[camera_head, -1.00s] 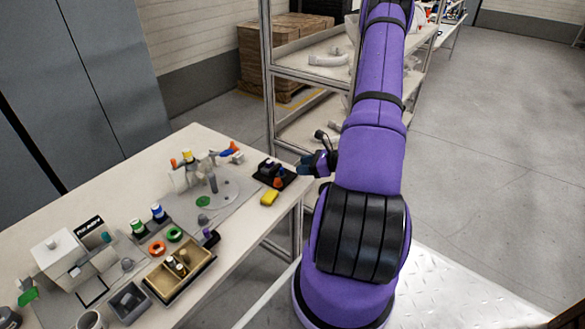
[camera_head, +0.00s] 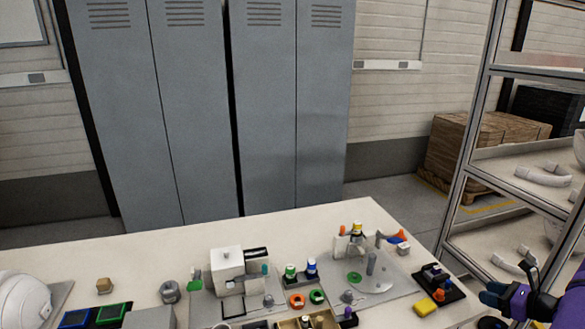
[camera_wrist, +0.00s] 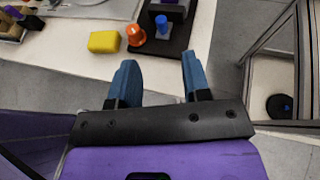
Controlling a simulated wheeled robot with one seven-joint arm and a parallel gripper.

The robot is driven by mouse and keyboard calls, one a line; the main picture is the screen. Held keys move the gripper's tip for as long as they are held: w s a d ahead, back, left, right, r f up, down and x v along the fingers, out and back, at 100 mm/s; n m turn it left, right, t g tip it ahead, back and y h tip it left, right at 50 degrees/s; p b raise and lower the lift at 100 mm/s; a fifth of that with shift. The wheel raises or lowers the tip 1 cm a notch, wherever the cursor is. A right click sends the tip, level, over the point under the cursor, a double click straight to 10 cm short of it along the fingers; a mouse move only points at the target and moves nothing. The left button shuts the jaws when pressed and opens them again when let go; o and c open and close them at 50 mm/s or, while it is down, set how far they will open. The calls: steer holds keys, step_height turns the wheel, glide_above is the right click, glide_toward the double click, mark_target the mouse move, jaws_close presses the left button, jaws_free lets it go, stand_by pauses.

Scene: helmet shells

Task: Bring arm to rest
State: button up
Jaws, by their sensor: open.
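My gripper (camera_wrist: 157,82) shows in the wrist view with its two blue fingers apart and nothing between them. It hangs past the table's edge, just short of a black tray (camera_wrist: 165,38). In the head view my gripper (camera_head: 492,308) is at the lower right, beside the table's right end; only part of my purple arm shows there.
The white table (camera_head: 130,262) carries a yellow block (camera_head: 425,306), a black tray (camera_head: 447,287), a grey fixture (camera_head: 232,272) and a white helmet shell (camera_head: 22,300). A metal shelf rack (camera_head: 500,73) stands close on the right. Grey lockers (camera_head: 270,110) stand behind.

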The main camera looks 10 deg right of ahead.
steer(key=w+a+r+n+g+y, duration=0.2)
steer(key=w+a+r+n+g, duration=0.15)
steer(key=a+r+n, duration=0.75)
steer(key=w+a+r+n+g+y, duration=0.15)
steer(key=a+r+n+g, duration=0.35)
steer(key=a+r, duration=0.65)
steer(key=s+a+r+n+h, duration=0.4)
steer(key=s+a+r+n, duration=0.2)
steer(key=r, duration=0.4)
steer(key=s+a+r+n+t+h, duration=0.1)
steer(key=s+a+r+n+h, duration=0.3)
steer(key=s+r+n, duration=0.5)
steer(key=shift+s+a+r+h, duration=0.4)
steer(key=shift+s+a, duration=0.4)
steer(key=shift+a, duration=0.2)
